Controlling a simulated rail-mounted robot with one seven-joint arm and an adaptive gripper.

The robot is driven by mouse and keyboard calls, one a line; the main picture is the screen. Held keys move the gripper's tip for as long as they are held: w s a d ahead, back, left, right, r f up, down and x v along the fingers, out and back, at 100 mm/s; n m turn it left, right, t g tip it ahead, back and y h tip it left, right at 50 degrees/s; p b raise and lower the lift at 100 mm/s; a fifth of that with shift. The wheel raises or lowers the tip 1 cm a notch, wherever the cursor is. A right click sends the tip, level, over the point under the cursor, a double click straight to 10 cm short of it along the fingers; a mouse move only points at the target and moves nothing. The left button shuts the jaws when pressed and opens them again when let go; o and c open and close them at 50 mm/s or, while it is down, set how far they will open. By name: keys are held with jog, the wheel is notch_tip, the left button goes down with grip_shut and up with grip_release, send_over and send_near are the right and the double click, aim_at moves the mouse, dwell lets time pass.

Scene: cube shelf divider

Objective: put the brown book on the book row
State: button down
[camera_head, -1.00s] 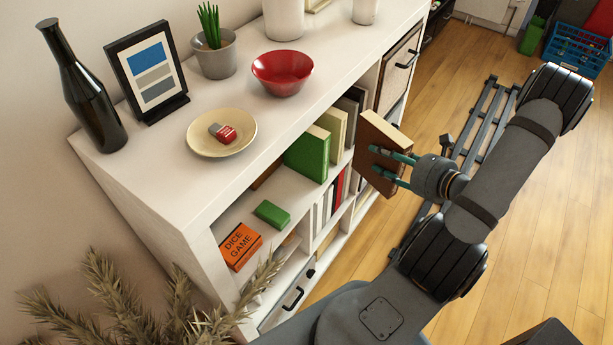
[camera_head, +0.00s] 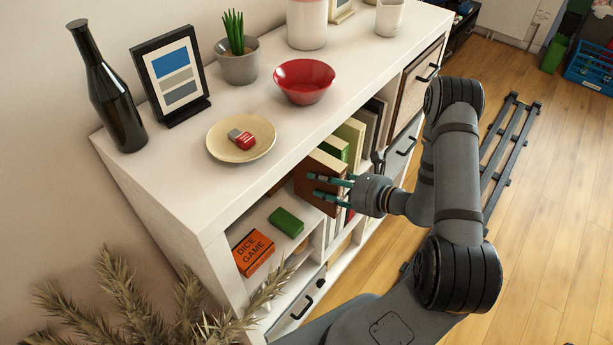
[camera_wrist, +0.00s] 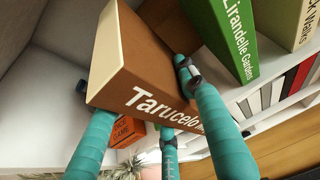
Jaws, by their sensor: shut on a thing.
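The brown book (camera_head: 319,182) is at the front opening of the shelf's upper row, held upright with a tilt. In the wrist view the brown book (camera_wrist: 150,75) shows its cream page edge and a spine lettered "Tarucelo". My gripper (camera_head: 334,189) has its teal fingers shut on it; in the wrist view the fingers (camera_wrist: 145,110) lie on either side of the book. The book row holds a green book (camera_head: 336,148), "Lirandelle Gardens" in the wrist view (camera_wrist: 232,35), with a cream book (camera_head: 350,134) and darker books beyond. The brown book is just left of the green one.
Left of the book are a small green box (camera_head: 286,222) and an orange dice game box (camera_head: 253,251) in the same shelf row. The white shelf top (camera_head: 215,185) lies close above. White and red books (camera_wrist: 290,85) stand in the row below.

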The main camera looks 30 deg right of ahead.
aim_at(306, 180)
jog(key=p+x, duration=0.2)
jog(key=x, duration=0.4)
jog(key=shift+w+a+f, duration=0.1)
jog(key=shift+w+a, duration=0.05)
jog(key=shift+w, duration=0.15)
jog(key=shift+f, duration=0.5)
jog(key=shift+f, duration=0.1)
jog(key=c, duration=1)
grip_release()
jog(key=shift+s, duration=0.1)
jog(key=shift+c, duration=0.2)
